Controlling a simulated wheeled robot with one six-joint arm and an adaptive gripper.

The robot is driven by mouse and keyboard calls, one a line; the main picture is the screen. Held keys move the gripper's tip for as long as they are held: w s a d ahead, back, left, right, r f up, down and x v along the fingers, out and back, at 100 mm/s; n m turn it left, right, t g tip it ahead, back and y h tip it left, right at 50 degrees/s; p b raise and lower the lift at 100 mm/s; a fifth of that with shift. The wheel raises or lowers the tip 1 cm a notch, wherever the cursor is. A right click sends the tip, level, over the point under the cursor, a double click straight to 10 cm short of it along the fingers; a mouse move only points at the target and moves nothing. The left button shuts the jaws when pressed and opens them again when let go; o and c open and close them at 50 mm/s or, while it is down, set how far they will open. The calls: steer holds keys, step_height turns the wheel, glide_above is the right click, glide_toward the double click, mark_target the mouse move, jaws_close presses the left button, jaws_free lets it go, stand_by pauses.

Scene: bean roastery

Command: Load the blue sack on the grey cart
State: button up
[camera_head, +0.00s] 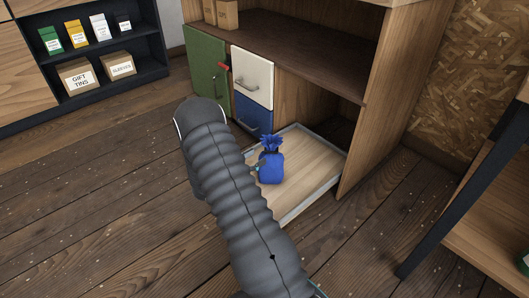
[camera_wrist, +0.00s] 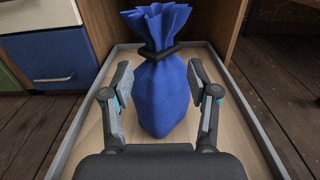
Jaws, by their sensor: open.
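The blue sack (camera_head: 271,166) stands upright on the bare wooden floor of a pulled-out drawer (camera_head: 315,162), its neck tied with a dark band. In the wrist view the blue sack (camera_wrist: 161,92) stands between the two fingers of my gripper (camera_wrist: 160,105). The fingers are open, one on each side, with a visible gap to the sack. In the head view my arm covers the left part of the drawer and most of my gripper. No grey cart is recognisable in either view.
The drawer has a low pale rim and sits at the foot of a wooden cabinet (camera_head: 376,95) with green, white and blue fronts. A dark shelf (camera_head: 110,62) with boxes stands at the back left. A dark-legged table (camera_head: 470,190) is at right. Plank floor is clear at left.

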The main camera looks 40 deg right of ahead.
steer(key=s+a+r+m+g+y, duration=0.1)
steer(key=s+a+r+m+y, duration=0.1)
steer(key=s+a+r+m, duration=0.25)
steer(key=s+a+r+m+g+y, duration=0.25)
steer(key=s+r, duration=0.25)
steer(key=r, duration=0.3)
steer(key=s+a+r+m+g+y, duration=0.1)
steer(key=s+a+r+m+y, duration=0.25)
steer(key=s+r, duration=0.2)
steer(key=s+a+r+m+t+y, duration=0.4)
steer(key=s+a, duration=0.3)
steer(key=a, duration=0.2)
steer(key=s+a+r+m+t+y, duration=0.4)
steer(key=s+a+r+t+y, duration=0.1)
steer(key=a, duration=0.4)
steer(key=s+r+y, duration=0.1)
steer(key=s+r, duration=0.1)
steer(key=shift+s, duration=0.3)
step_height(320, 180, up, 9)
steer(key=p, duration=0.9)
